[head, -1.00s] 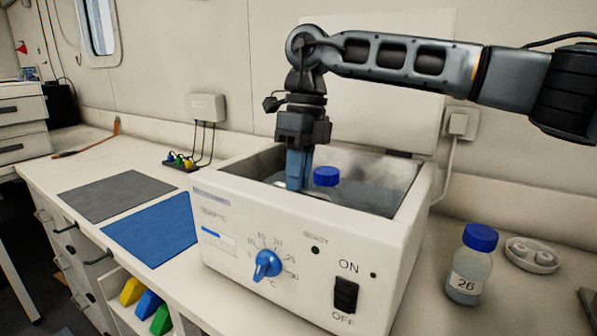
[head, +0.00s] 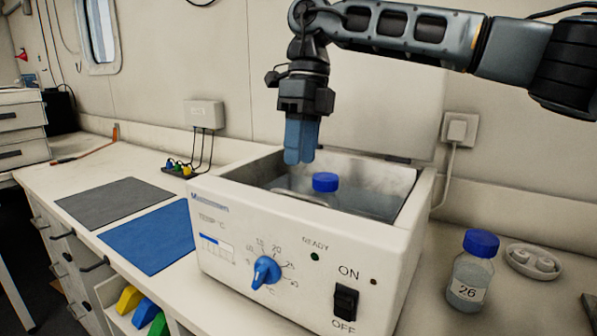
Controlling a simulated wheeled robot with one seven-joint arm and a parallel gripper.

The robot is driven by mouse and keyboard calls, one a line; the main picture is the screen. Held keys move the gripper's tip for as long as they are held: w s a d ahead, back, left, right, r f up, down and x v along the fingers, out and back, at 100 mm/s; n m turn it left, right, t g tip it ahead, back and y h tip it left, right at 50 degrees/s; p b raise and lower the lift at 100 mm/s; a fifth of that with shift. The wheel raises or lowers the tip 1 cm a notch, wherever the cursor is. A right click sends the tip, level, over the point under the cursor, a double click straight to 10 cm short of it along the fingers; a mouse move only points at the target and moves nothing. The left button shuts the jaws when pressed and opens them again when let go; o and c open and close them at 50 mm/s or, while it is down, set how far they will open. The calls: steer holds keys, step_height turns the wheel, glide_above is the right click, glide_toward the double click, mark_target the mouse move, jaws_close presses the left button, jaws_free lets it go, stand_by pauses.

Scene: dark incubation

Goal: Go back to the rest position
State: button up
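My gripper (head: 301,142) hangs pointing down above the open bath, with its blue fingers overlapping in the head view. I see nothing held between them, but the gap, if any, cannot be judged from this angle. The white bath (head: 290,262) has a blue temperature dial (head: 266,271) and an ON/OFF switch (head: 345,302) on its front. A bottle with a blue cap (head: 325,182) stands inside the bath, to the right of and below my fingertips, apart from them. Its lower part is hidden by the front wall.
A bottle labelled 26 (head: 470,275) stands right of the bath, beside a white dish (head: 533,262). A grey mat (head: 113,203) and a blue mat (head: 152,238) lie on the bench to the left. The raised lid (head: 390,110) is behind my arm.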

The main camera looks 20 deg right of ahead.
steer(key=shift+d+r, duration=0.1)
steer(key=shift+r, duration=0.7)
